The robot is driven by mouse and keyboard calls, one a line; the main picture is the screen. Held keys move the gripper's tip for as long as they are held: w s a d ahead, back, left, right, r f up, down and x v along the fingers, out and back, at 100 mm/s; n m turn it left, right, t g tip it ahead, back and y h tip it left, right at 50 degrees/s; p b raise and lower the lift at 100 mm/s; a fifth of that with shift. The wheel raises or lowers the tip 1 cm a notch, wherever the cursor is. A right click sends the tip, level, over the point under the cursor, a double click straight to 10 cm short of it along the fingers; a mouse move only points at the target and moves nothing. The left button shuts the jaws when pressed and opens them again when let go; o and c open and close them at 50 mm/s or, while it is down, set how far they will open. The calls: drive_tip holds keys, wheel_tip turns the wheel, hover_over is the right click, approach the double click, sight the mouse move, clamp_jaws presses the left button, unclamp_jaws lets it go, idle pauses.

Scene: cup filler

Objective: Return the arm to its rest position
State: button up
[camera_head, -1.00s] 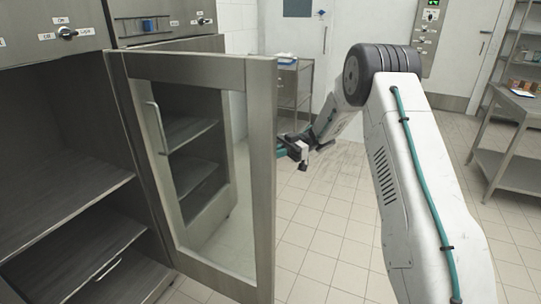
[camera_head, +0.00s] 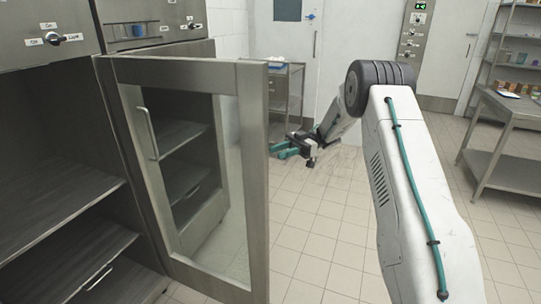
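My arm reaches from the lower right into the middle of the view, its white upper link and dark ribbed elbow joint in front. Past the elbow the forearm slopes down and left to my gripper (camera_head: 284,151), which has teal parts and hangs above the tiled floor. It is just right of the open cabinet door's edge in the picture. No object shows in it. It is too small to tell whether the fingers are open or shut.
The steel-framed glass door (camera_head: 257,180) stands open at left, beside a cabinet with dark shelves (camera_head: 60,190). A steel side table (camera_head: 510,172) and rack stand at right. A small cart (camera_head: 288,88) stands at the back. The middle floor (camera_head: 320,225) is clear.

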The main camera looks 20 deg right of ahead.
drive_tip(key=shift+w+d, duration=0.1)
drive_tip(key=shift+d, duration=0.35)
